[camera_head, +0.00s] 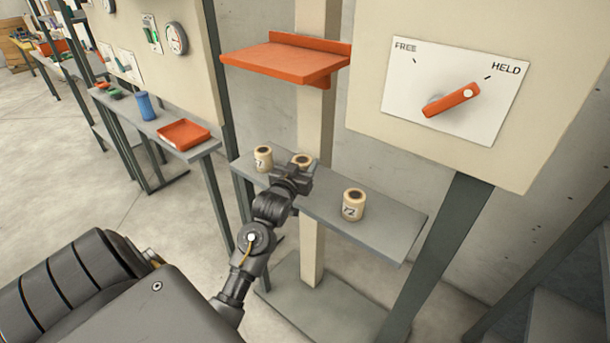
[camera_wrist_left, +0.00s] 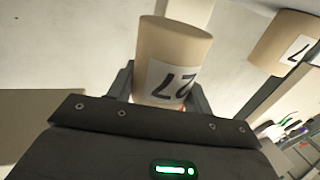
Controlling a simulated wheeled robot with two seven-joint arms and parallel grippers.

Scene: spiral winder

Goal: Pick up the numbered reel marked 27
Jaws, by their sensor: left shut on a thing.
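The cream reel (camera_wrist_left: 172,45) marked 27 stands between the fingers of my left gripper (camera_wrist_left: 162,92), which is shut on it. Its label shows upside down in the left wrist view. In the head view my left gripper (camera_head: 300,172) covers most of this reel (camera_head: 303,159); only its top with the dark hole shows. It is at the middle of the grey shelf (camera_head: 385,228); I cannot tell whether it touches the shelf. My right gripper is not in view.
A reel marked 72 (camera_head: 353,205) stands to the right on the shelf, another reel (camera_head: 263,158) to the left. Above is an orange ledge (camera_head: 285,62). A panel with a FREE/HELD lever (camera_head: 452,100) is at right. An orange tray (camera_head: 184,135) sits on the left bench.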

